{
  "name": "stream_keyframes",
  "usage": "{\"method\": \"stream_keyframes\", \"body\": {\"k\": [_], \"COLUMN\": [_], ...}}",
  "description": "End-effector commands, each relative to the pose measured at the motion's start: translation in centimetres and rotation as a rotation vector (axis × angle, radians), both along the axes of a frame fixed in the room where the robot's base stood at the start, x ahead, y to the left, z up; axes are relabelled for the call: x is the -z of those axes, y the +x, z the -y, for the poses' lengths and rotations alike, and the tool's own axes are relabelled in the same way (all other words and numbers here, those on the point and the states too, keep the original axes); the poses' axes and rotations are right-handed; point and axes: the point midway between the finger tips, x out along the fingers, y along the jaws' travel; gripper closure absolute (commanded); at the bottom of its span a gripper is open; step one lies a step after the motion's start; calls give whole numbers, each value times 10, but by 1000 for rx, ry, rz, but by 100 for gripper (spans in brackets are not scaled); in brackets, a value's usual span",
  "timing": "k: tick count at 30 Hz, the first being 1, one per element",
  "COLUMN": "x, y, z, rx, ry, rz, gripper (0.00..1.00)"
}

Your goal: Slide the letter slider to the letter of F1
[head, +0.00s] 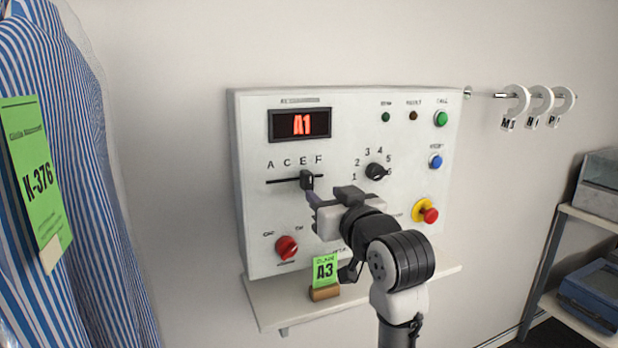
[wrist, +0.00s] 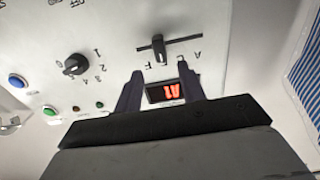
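The letter slider has a black knob (head: 307,180) on a dark horizontal track (head: 280,181), under the letters A, C, E, F. The knob stands at about E, right of the track's middle. My gripper (head: 312,198) is just below the knob in the head view. In the wrist view, which shows the panel upside down, my gripper (wrist: 160,69) has its two fingers well apart and nothing between them. The knob (wrist: 158,46) lies just beyond the fingertips, between their lines. I cannot tell whether a finger touches it. The display (head: 301,124) reads A1.
The panel (head: 390,230) also carries a numbered rotary knob (head: 376,171), a red knob (head: 287,247), a yellow-red stop button (head: 428,214), and green and blue buttons. A green A3 tag (head: 325,268) stands on the ledge (head: 400,283). A striped shirt (head: 75,130) hangs at left.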

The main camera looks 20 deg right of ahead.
Motion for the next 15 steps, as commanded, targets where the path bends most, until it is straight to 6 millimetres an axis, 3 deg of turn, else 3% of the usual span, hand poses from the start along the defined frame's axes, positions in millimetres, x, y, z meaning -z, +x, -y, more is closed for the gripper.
{"method": "stream_keyframes", "body": {"k": [6,15], "x": [-2,-1], "y": [48,84], "z": [-2,-3], "rx": [-2,-1], "ry": [2,1], "rz": [-3,-1], "gripper": [60,60]}}
